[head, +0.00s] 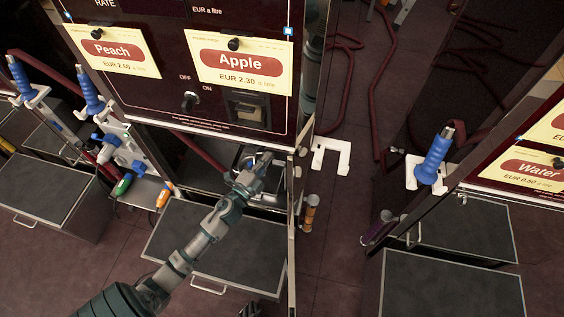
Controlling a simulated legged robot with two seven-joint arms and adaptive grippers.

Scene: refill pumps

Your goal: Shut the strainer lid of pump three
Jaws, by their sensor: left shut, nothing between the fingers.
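My left gripper (257,172) is shut and empty. It is at a small metal-edged recess (243,158) in the lower front of the pump with the Peach and Apple cards. This recess looks like the strainer opening; a flat pale piece (268,197) at its front may be the lid, partly hidden by my gripper. I cannot tell whether the fingers touch it, or how far the lid is open. No pump number is readable.
The Apple card (240,62) and a switch (190,101) are above my gripper. A dark-topped box (215,245) stands below my forearm. Blue nozzles hang at left and right (434,158).

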